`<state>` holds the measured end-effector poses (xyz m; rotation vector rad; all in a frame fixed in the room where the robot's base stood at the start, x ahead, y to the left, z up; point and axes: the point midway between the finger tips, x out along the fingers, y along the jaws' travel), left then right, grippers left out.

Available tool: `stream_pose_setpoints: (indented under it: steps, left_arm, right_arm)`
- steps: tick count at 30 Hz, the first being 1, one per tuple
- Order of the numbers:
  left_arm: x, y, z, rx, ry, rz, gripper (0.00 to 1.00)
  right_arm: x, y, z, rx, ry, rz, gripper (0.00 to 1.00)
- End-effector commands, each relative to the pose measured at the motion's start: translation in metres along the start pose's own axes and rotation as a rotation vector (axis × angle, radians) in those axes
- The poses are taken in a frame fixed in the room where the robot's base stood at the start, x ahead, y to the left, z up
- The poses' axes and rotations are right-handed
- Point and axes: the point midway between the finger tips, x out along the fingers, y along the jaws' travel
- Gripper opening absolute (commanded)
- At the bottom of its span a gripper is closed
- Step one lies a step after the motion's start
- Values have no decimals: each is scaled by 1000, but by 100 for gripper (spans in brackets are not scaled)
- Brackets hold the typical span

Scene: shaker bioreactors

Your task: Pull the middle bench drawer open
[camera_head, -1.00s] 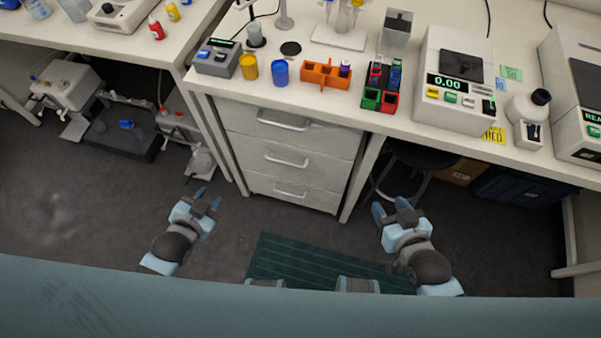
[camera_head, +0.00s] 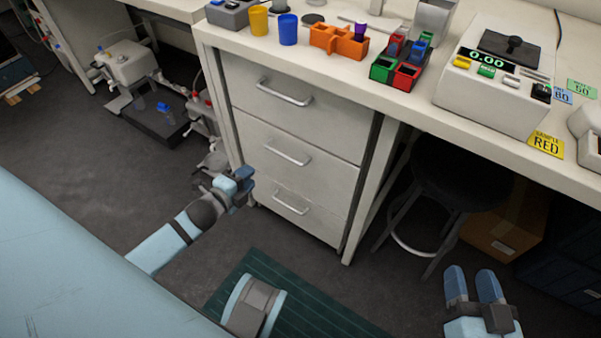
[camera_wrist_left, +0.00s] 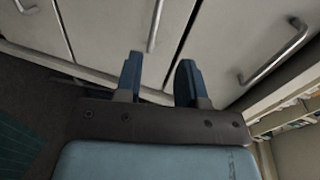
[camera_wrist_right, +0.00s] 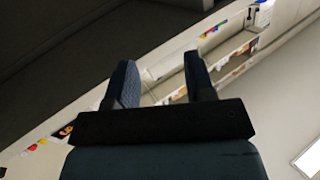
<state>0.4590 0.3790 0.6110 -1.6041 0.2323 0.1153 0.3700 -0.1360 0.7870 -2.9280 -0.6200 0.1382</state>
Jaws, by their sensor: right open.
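The middle bench drawer (camera_head: 275,170) is shut, in a white three-drawer unit under the bench. Its silver bar handle (camera_head: 288,153) also shows in the left wrist view (camera_wrist_left: 155,22), ahead of the gap between the fingers. My left gripper (camera_head: 246,180) is open and empty at the left front of the unit; it also shows in the left wrist view (camera_wrist_left: 158,80). It appears apart from the handle. My right gripper (camera_head: 473,280) is open and empty, low at the right, away from the drawers. The right wrist view shows no drawer.
The top drawer (camera_head: 330,125) and bottom drawer (camera_head: 325,220) are shut. A dark stool (camera_head: 460,180) and a cardboard box (camera_head: 510,225) stand under the bench at the right. A green mat (camera_head: 320,310) lies on the floor before the unit.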

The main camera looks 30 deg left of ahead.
Motion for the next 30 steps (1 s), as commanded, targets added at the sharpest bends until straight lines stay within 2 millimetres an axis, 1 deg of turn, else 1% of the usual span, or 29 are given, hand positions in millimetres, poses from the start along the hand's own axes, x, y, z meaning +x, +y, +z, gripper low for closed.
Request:
stream_pose_setpoints:
  steps: [1, 5, 8, 11, 20, 24, 27, 30]
  left_arm:
    - [4, 6, 4, 22, -1, -6, 36]
    - [8, 6, 7, 52, -1, -14, 36]
    - [15, 6, 7, 54, -1, -15, 36]
    - [30, 6, 7, 52, -1, -16, 36]
    - [95, 6, 7, 51, -1, -16, 36]
    - [119, 5, 7, 51, -2, -14, 36]
    - [132, 5, 7, 50, -1, -13, 36]
    - [139, 5, 7, 50, -1, -12, 36]
  right_arm:
    - [0, 0, 6, 2, 8, -4, 49]
    - [0, -2, 3, 5, 20, -9, 49]
    - [1, -3, -1, 7, 39, -16, 49]
    - [2, -6, -6, 11, 73, -28, 49]
    - [1, -21, -34, 37, 230, -89, 49]
    - [1, -23, -34, 45, 240, -103, 49]
    - [2, -22, -28, 46, 216, -104, 49]
    - [3, -22, -25, 46, 203, -104, 49]
